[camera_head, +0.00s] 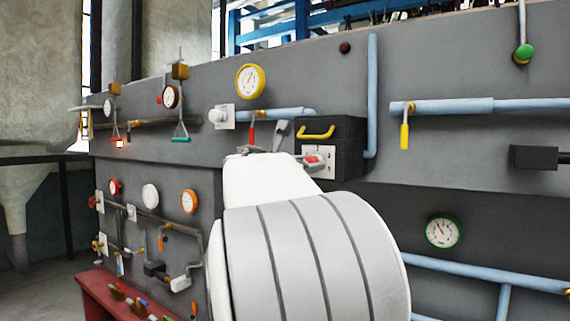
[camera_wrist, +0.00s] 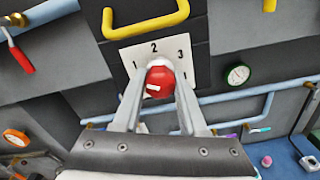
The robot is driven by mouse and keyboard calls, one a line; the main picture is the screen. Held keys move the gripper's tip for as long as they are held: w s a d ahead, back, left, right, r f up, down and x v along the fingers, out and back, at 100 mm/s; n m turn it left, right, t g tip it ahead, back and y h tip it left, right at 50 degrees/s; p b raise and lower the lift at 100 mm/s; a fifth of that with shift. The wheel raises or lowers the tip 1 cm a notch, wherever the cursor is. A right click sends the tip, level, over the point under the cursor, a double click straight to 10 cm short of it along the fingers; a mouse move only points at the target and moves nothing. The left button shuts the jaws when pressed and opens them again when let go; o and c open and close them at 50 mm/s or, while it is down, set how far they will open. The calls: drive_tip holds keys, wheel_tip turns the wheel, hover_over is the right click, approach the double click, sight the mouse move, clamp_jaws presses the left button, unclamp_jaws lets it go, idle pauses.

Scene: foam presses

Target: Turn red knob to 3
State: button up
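The red knob (camera_wrist: 161,78) sits on a white plate (camera_wrist: 130,53) marked 1, 2 and 3 from left to right. Its white mark shows low on the left side of its face. I cannot tell exactly which number it points to. My gripper (camera_wrist: 160,90) has one finger on each side of the knob, very close to it. I cannot tell whether the fingers touch it. In the head view the knob (camera_head: 312,158) shows small beside my arm, under the yellow handle, with its plate (camera_head: 330,153) partly covered.
A yellow handle (camera_wrist: 146,20) is right above the plate on a dark box (camera_head: 345,135). A red-handled valve (camera_wrist: 20,58) is at the left. A blue pipe (camera_wrist: 235,98) runs at the right, below a green gauge (camera_wrist: 238,75).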

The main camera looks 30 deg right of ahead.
clamp_jaws()
